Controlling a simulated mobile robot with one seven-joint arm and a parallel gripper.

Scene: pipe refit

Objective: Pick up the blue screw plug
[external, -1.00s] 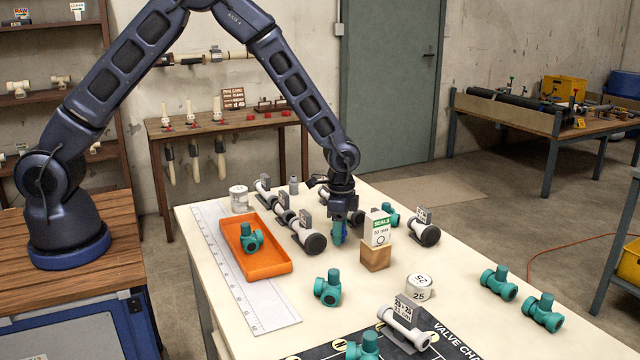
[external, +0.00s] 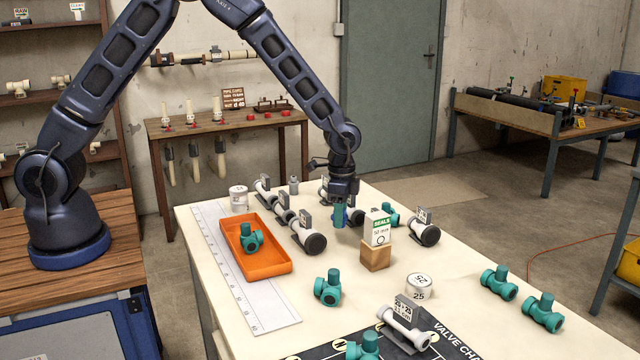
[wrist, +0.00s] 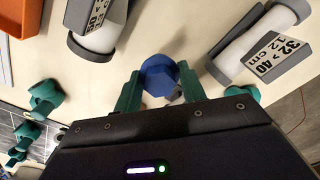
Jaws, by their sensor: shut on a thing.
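My gripper (external: 341,216) is above the white workbench top, behind the seals box and among the pipe pieces. In the wrist view, its two green fingers (wrist: 158,90) are shut on the blue screw plug (wrist: 160,74). The plug has a dark blue, faceted end facing the camera and sits between the fingertips. In the external view, the fingers mostly hide the plug. The gripper appears a little above the bench.
A seals box on a wooden block (external: 375,257) stands close in front of my gripper. Labelled pipe pieces (external: 308,240) lie on both sides. An orange tray (external: 282,268) holds a green valve at left. More green valves (external: 327,288) stand on the bench.

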